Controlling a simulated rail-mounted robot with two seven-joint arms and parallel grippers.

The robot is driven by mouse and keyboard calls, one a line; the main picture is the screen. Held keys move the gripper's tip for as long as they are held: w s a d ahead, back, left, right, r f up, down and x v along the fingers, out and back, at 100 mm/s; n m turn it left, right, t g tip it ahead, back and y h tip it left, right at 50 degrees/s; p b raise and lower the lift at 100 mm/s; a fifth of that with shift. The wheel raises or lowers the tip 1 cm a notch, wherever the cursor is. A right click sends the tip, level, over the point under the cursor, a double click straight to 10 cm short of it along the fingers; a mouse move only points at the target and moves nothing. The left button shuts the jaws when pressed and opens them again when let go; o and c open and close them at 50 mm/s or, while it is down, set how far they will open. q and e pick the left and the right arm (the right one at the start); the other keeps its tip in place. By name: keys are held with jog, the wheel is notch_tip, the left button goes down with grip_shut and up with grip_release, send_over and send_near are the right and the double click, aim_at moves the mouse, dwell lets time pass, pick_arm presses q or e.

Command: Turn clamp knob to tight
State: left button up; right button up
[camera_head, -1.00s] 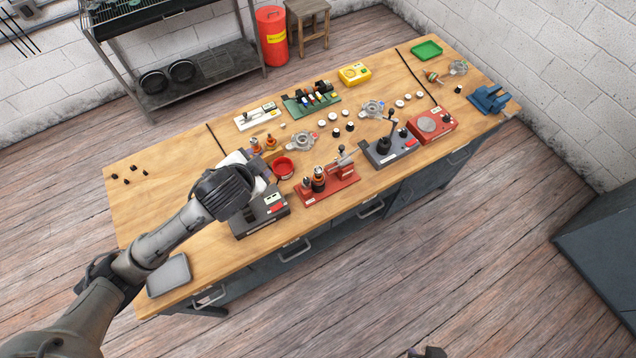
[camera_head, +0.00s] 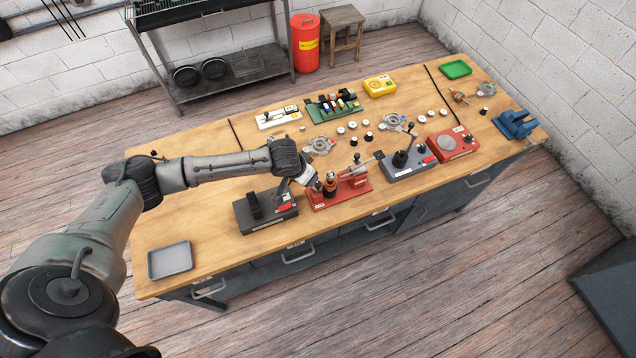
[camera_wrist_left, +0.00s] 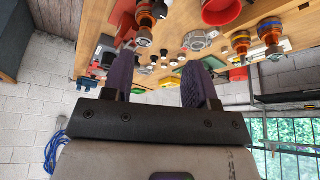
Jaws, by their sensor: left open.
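A red fixture (camera_head: 350,192) stands near the front edge of the bench, holding an upright dark and orange part (camera_head: 330,184). A grey, lever-like piece (camera_head: 357,160) rises at its right. I cannot tell for certain which part is the clamp knob. My left gripper (camera_head: 312,182) is just left of and above the upright part, partly hiding the fixture's left end. In the left wrist view the fingers of my left gripper (camera_wrist_left: 158,75) are apart with nothing between them. Whether a finger touches the fixture cannot be told. My right gripper is not in view.
A dark fixture (camera_head: 265,215) is to the left and a grey fixture with a black lever (camera_head: 408,165) to the right. A red box (camera_head: 453,144) and blue vise (camera_head: 517,125) are farther right. A grey tray (camera_head: 170,261) lies on the front left, with bare wood around it.

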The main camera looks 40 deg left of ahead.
aim_at(317, 184)
pick_arm(q)
jog(key=x, duration=1.3)
jog(key=shift+r, duration=0.1)
jog(key=c, duration=0.9)
jog(key=shift+c, duration=0.2)
